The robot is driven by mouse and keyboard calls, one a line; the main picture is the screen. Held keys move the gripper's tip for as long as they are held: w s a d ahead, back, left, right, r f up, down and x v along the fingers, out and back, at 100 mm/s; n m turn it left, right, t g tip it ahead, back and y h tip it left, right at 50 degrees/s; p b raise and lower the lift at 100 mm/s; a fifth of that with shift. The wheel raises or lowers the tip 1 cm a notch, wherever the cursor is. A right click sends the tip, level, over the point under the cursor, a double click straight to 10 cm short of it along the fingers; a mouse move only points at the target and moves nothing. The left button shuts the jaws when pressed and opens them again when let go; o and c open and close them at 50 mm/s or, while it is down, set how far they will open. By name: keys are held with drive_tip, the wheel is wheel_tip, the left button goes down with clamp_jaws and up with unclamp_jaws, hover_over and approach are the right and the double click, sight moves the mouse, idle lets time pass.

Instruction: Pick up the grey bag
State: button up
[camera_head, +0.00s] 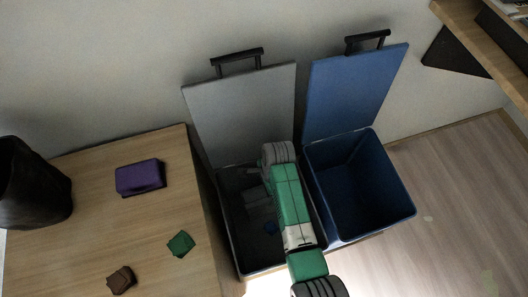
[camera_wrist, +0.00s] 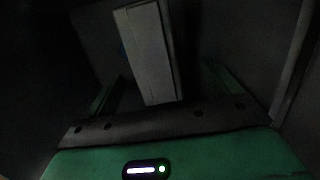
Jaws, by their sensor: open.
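A pale grey, box-like object (camera_wrist: 150,55), which looks like the grey bag, stands in front of my gripper in the dark wrist view. My gripper (camera_wrist: 158,92) is open, with a green finger on each side of the near end of this object. A gap shows on both sides, and I see no grip on it. In the head view my arm reaches down into the open grey bin (camera_head: 238,250), and my gripper is hidden or too dark to make out there. A dim grey shape (camera_head: 257,198) lies inside that bin, left of my arm.
The open blue bin (camera_head: 398,215) stands right beside the grey one and looks empty. The wooden table (camera_head: 75,225) at left holds a purple block (camera_head: 140,177), a green packet (camera_head: 181,244), a brown packet (camera_head: 121,280) and a black container (camera_head: 35,185). Bin walls surround my gripper closely.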

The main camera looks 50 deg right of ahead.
sight(264, 194)
drive_tip(key=f+b, duration=0.1)
drive_tip(key=f, duration=0.1)
drive_tip(key=a+f+b, duration=0.1)
drive_tip(key=f, duration=0.2)
drive_tip(key=f+b, duration=0.2)
drive_tip(key=shift+a+f, duration=0.25)
drive_tip(key=shift+a, duration=0.1)
drive_tip(key=shift+r, duration=0.1)
drive_tip(key=shift+c, duration=0.4)
drive_tip(key=c, duration=1.5)
